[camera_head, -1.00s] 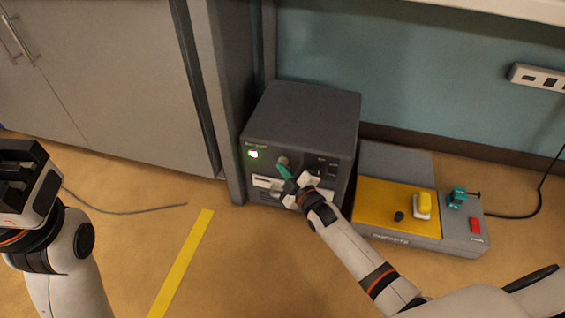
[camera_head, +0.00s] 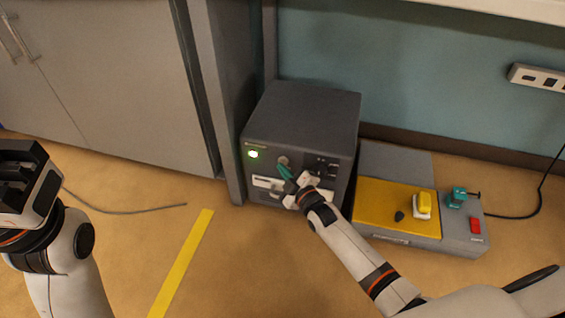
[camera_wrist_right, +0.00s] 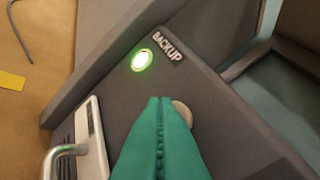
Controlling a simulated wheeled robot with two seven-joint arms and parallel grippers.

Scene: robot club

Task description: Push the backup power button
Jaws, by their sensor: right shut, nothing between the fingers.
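A dark grey power box (camera_head: 305,108) stands on the floor against the wall. Its front has a lit green round light (camera_head: 253,154), beside the word BACKUP in the right wrist view (camera_wrist_right: 142,60). A round pale button (camera_head: 283,161) sits to its right; the fingers partly cover it in the wrist view (camera_wrist_right: 184,112). My right gripper (camera_head: 286,173) is shut and empty, its teal fingertips close in front of the button. I cannot tell whether they touch it. My left gripper (camera_head: 22,178) is at the far left, away from the box; its jaw opening is unclear.
The box front also has a pale panel with a handle (camera_wrist_right: 65,150). A grey cabinet (camera_head: 100,75) stands left.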

